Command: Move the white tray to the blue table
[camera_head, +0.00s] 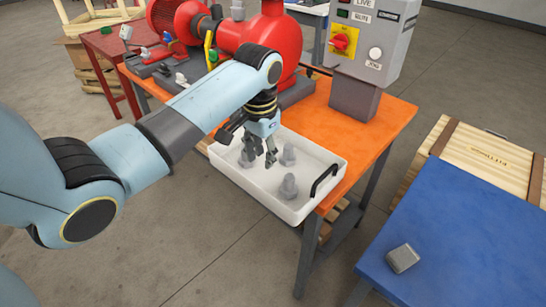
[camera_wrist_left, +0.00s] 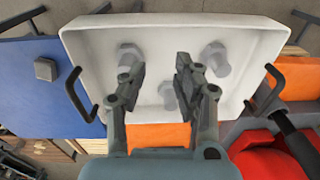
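The white tray (camera_head: 248,187) rests on the front of the orange table (camera_head: 385,112). It holds three grey bolt-like parts, one of them (camera_head: 288,187) near its front right corner. A black handle (camera_head: 323,180) stands on its right end; the wrist view shows a handle at each end. My left gripper (camera_head: 258,160) points down over the tray, its fingers apart and empty, near the parts. In the wrist view the open fingers (camera_wrist_left: 160,78) are over the tray's inside. The blue table (camera_head: 465,225) is at the right, apart from the orange table. My right gripper is not in view.
A small grey block (camera_head: 402,258) lies on the blue table; the rest of its visible top is clear. A grey control box (camera_head: 372,38) and a red pump (camera_head: 265,40) stand behind the tray. A wooden crate (camera_head: 480,160) is behind the blue table. Bare floor separates the tables.

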